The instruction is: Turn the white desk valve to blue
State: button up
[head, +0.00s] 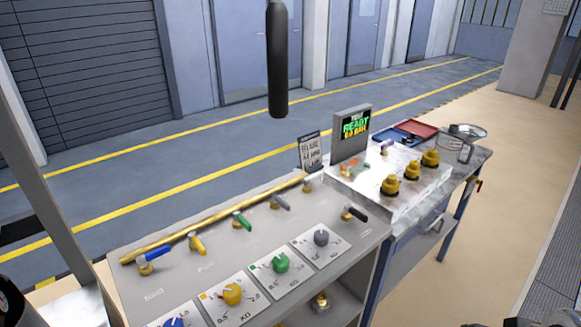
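A grey desk panel (178,276) carries a row of small brass valves with coloured levers: a blue-lever valve (155,252), a yellow-lever valve (197,243), a green-lever valve (241,221) and a grey-lever valve (280,201). A black-lever valve (354,213) sits apart at the panel's right. A brass valve (307,186) at the panel's far end has no clearly visible lever colour. I cannot tell which valve is the white one. The small labels by the valves are unreadable. My gripper is not recognisable in this view.
Dials in blue, yellow (232,294), green (281,262) and grey line the panel's front. A brass pipe (205,222) runs along its back. A white box (399,197) with yellow knobs and a lit screen (355,124) stand beyond. Floor at right is clear.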

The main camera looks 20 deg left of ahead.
aim_at(307, 180)
jog(key=u, duration=0.4)
jog(key=i, duration=0.5)
jog(key=u, duration=0.85)
jog(key=i, duration=0.75)
jog(key=u, duration=0.55)
